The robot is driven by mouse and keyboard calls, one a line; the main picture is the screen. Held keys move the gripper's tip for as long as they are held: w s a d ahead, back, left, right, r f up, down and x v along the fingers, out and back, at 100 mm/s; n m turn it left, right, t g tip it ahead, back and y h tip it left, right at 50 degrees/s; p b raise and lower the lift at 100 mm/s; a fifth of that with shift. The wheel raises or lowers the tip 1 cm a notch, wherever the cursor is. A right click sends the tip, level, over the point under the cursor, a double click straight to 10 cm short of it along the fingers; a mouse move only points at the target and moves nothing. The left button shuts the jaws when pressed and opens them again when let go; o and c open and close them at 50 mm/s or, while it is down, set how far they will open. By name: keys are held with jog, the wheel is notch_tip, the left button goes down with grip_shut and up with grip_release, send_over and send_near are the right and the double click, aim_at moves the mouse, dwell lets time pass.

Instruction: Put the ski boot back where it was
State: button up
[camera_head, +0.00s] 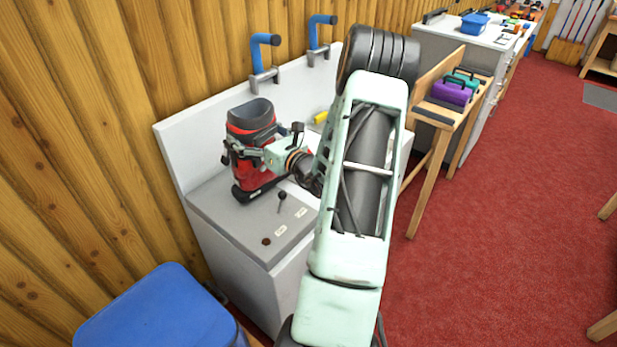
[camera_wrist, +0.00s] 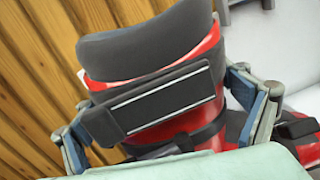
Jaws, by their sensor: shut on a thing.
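The ski boot (camera_head: 250,130) is red and black with a dark grey cuff and stands upright over the left part of the grey bench top. I cannot tell for sure whether its sole touches the surface. My gripper (camera_head: 245,155) is shut on the boot's shaft. In the wrist view the boot (camera_wrist: 150,40) fills the middle, with its dark strap facing the camera. The fingers of my gripper (camera_wrist: 172,118) lie on the left and right sides of the red shell. The boot's lower part is mostly hidden in the wrist view.
The white bench (camera_head: 240,265) has a small black lever (camera_head: 282,197) and labels near its front. Blue-handled clamps (camera_head: 264,58) rise at its back edge. A yellow item (camera_head: 320,118) lies behind my arm. A blue seat (camera_head: 160,310) stands at front left. A wooden rack (camera_head: 440,110) holds coloured cases.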

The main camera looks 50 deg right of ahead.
jog(key=s+d+r+m+h+b, duration=0.1)
jog(key=d+r+m+h+b, duration=0.1)
jog(key=d, duration=0.6)
jog(key=s+d+r+m+h+b, duration=0.1)
jog(key=d+r+h+b, duration=0.15)
jog(key=d, duration=0.55)
jog(key=shift+g+h, duration=0.35)
jog(key=shift+g, duration=0.05)
jog(key=shift+s+d+f, duration=0.1)
jog(key=shift+s+f, duration=0.05)
jog(key=shift+f, duration=2.55)
jog(key=shift+s+d+f, duration=0.1)
jog(key=shift+f, duration=2.7)
jog(key=o, duration=1.8)
jog(key=shift+s+f, duration=0.1)
jog(key=shift+f, duration=0.1)
jog(key=shift+c, duration=0.2)
jog(key=shift+o, duration=0.3)
jog(key=shift+s+r, duration=0.1)
jog(key=shift+r, duration=0.05)
